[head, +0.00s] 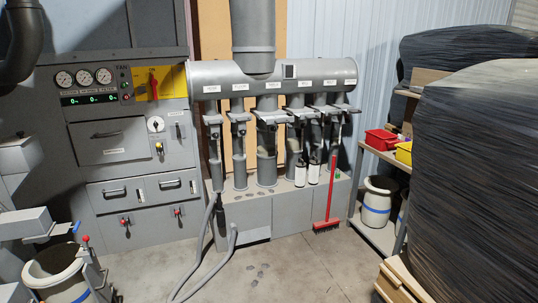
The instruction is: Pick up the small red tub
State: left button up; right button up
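The small red tub (380,139) sits on the upper board of a shelf rack at the right. It is open-topped and upright. A yellow tub (404,152) stands close to its right, partly cut off from view by a dark wrapped stack. Neither of my grippers can be made out in the head view, and nothing is touching the red tub.
The shelf rack (370,149) also holds a pale bucket with a blue band (378,202) lower down. Dark wrapped stacks (475,170) crowd the right. A red broom (328,205) leans by the grey pipework. Hoses (197,262) lie on the floor. The middle floor (290,270) is mostly clear.

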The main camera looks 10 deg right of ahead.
aim_at(381, 140)
jog(key=i+j+z, duration=0.1)
jog(key=i+z, duration=0.35)
jog(key=i+j+z, duration=0.4)
jog(key=i, duration=0.15)
jog(key=i+j+z, duration=1.05)
jog(key=j+z, duration=0.25)
jog(key=j, duration=0.3)
